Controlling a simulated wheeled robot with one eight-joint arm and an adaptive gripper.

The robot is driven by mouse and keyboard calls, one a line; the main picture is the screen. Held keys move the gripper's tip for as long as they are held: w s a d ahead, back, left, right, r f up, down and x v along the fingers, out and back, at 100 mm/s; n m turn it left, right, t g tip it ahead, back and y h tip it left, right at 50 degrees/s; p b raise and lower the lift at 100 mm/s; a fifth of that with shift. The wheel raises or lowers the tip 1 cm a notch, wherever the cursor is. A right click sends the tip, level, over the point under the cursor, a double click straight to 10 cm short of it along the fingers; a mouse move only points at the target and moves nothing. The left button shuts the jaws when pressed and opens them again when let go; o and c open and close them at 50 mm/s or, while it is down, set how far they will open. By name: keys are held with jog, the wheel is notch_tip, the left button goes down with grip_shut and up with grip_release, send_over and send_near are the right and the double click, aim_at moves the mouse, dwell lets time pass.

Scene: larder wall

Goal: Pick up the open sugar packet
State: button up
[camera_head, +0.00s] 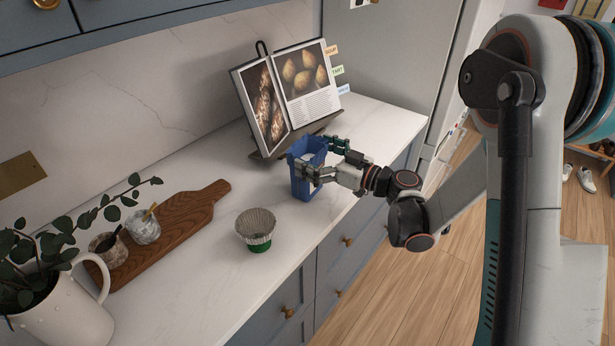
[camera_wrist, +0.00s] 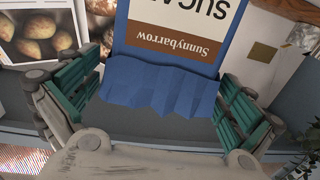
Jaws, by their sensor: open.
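The open sugar packet (camera_head: 308,172) is blue and stands upright on the white counter, in front of the cookbook stand. In the wrist view the blue packet (camera_wrist: 168,92) shows a white and brown label with "Sunnybarrow" and part of "SUGAR", upside down, between my fingers. My gripper (camera_head: 322,160) is open, with one finger on the near side of the packet and the other on its far side. In the wrist view the teal finger pads (camera_wrist: 158,98) stand on both sides of the packet. Whether either pad touches it, I cannot tell.
An open cookbook (camera_head: 302,88) on a dark stand is just behind the packet. A wooden board (camera_head: 180,226) with two small jars and a white jug (camera_head: 70,312) with leaves are further left.

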jog(key=shift+x, duration=0.9)
jog(key=c, duration=1.9)
jog(key=shift+r, duration=0.1)
